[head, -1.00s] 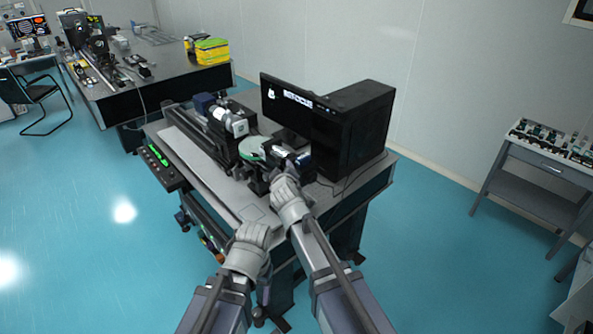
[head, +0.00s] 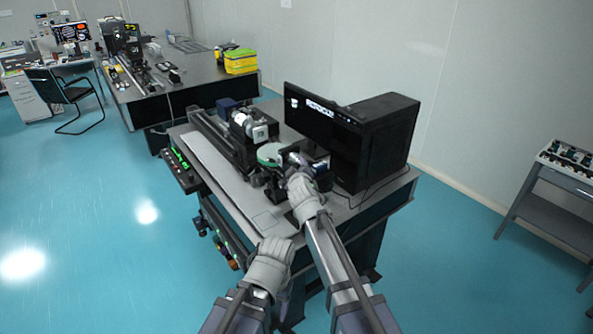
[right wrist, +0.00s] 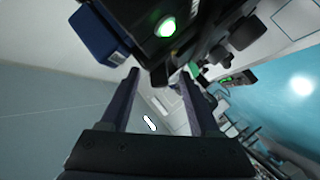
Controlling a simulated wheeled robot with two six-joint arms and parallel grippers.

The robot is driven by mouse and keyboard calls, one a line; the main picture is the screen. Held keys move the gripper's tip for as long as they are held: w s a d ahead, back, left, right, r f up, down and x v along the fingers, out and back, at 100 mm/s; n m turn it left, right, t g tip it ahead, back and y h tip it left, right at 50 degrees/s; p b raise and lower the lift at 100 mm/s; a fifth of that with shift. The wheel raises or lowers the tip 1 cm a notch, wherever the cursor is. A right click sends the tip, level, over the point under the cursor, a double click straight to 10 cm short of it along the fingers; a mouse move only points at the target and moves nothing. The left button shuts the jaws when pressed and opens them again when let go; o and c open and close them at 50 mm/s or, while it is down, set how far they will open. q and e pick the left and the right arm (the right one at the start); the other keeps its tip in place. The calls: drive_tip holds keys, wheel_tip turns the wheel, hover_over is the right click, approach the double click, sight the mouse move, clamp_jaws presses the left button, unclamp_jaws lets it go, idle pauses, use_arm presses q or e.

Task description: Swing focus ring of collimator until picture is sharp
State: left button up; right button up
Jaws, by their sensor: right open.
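The optical bench (head: 222,142) carries a white and grey cylindrical unit (head: 249,126), which may be the collimator. A round green-faced part (head: 270,154) sits in front of it. I cannot make out the focus ring. The black monitor (head: 318,112) shows white lettering too small to read surely. My right gripper (head: 297,162) is at the right of the green-faced part; contact cannot be told. In the right wrist view the right gripper (right wrist: 160,76) is open and empty, below a dark device with a green light (right wrist: 166,27). My left arm is low in the head view, its jaws hidden.
A black computer case (head: 383,140) stands right of the monitor. A control box with green lights (head: 181,168) hangs at the table's left edge. Another optical table (head: 185,88) stands behind, with a yellow-green case (head: 241,61). Open floor lies left.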

drive_tip(key=shift+x, duration=0.75)
drive_tip(key=shift+c, duration=0.3)
clamp_jaws()
